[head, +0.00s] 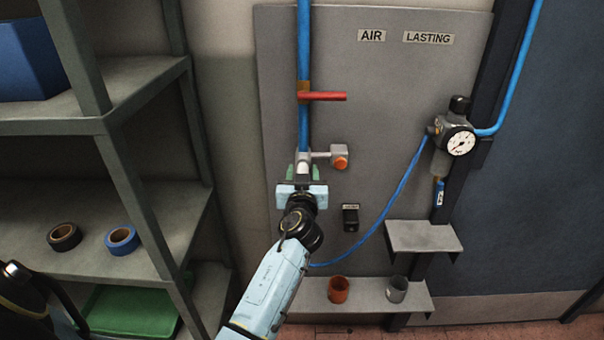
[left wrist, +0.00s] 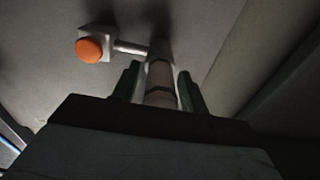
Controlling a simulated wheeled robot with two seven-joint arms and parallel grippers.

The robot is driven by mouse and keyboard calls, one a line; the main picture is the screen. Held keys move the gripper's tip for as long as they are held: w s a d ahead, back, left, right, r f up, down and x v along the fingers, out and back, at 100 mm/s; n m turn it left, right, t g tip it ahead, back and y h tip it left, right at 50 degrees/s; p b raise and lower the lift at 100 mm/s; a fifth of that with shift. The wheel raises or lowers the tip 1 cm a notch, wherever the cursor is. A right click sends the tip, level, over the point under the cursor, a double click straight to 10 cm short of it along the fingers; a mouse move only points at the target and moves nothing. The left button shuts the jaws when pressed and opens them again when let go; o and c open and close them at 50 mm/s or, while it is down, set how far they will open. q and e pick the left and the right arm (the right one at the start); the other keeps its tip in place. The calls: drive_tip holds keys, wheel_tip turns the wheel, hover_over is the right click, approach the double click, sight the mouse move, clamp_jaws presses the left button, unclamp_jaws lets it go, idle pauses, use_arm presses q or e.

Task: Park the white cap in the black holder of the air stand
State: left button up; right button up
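A pale cylindrical piece, seemingly the white cap (head: 302,168), is at the lower end of the blue hose's vertical fitting on the grey panel. My left gripper (head: 303,173) is in front of it, with a green finger on either side. In the left wrist view the same pale cylinder (left wrist: 160,84) stands between the green fingers (left wrist: 158,88), and narrow gaps seem to show beside it. The fingers look open around it. The black holder (head: 350,217) is a small labelled block on the panel, lower right of the gripper, and looks empty.
An orange button (head: 340,162) on a grey block sits right of the fitting, and a red lever (head: 322,96) above it. A blue hose (head: 400,190) loops below the holder to the gauge (head: 459,141). An orange cup (head: 338,289) and grey cup (head: 397,289) stand on the lower ledge.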

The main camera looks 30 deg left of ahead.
use_arm(q)
clamp_jaws()
drive_tip(key=shift+s, duration=0.1)
drive_tip(key=shift+v, duration=2.95)
